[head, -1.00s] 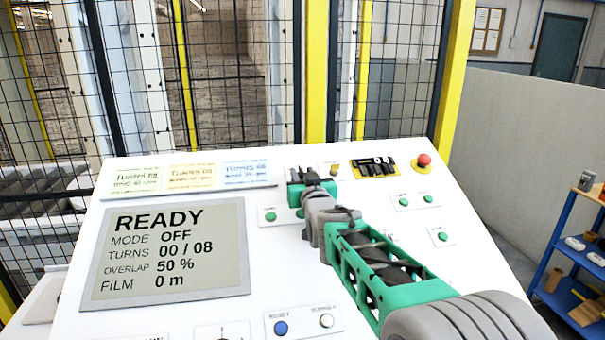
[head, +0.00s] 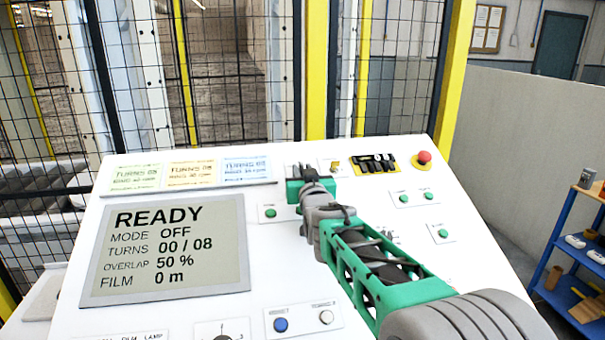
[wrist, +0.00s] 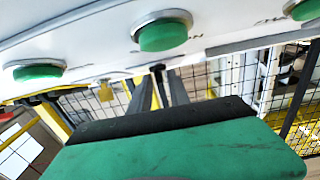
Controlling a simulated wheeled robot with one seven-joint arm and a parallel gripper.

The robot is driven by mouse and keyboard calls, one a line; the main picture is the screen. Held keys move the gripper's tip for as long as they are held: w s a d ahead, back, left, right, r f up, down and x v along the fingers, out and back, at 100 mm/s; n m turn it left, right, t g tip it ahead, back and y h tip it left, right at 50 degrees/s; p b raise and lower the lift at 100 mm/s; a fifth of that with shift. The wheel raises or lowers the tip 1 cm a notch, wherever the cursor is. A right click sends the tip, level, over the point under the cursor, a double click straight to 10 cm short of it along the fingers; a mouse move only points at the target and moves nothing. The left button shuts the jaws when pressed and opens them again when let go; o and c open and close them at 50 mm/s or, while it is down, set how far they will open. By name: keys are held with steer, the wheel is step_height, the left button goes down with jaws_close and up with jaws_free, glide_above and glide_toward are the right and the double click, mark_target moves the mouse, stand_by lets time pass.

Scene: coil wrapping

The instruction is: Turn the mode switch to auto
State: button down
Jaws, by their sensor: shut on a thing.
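The white control panel carries a screen (head: 165,250) that reads READY, MODE OFF, TURNS 00 / 08. I take this knob for the mode switch. Its label and the setting it points to are hidden.
A yellow key-like part (head: 335,165), a black-and-yellow block (head: 374,165) and a red emergency button (head: 424,158) stand right of my gripper. A green button (head: 270,212) lies close to its left. Mesh fencing rises behind the panel.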

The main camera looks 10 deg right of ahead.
steer(key=m+h+b, duration=0.2)
steer(key=a+m+h+b, duration=0.1)
steer(key=m+h+b, duration=0.1)
steer(key=shift+w+f+g, duration=0.1)
steer(key=shift+f+g, duration=0.2)
steer(key=shift+g, duration=0.1)
steer(key=shift+a+r+m+g+h+b, duration=0.15)
steer(key=shift+m+g+h+b, duration=0.3)
steer(key=shift+m+h, duration=0.65)
steer(key=m+g+h, duration=0.1)
steer(key=m+h+p, duration=0.1)
steer(key=shift+w+a+r+m+g+h, duration=0.1)
steer(key=shift+w+r+m+g+h, duration=0.05)
steer(key=shift+r+m+g+h, duration=0.15)
steer(key=shift+m+g+h+p, duration=0.7)
steer(key=shift+m+g+p, duration=0.15)
steer(key=shift+m+p, duration=0.05)
steer(key=shift+f+m, duration=0.1)
steer(key=shift+m, duration=0.2)
steer(key=c, duration=1.5)
jaws_free()
steer(key=shift+w, duration=0.1)
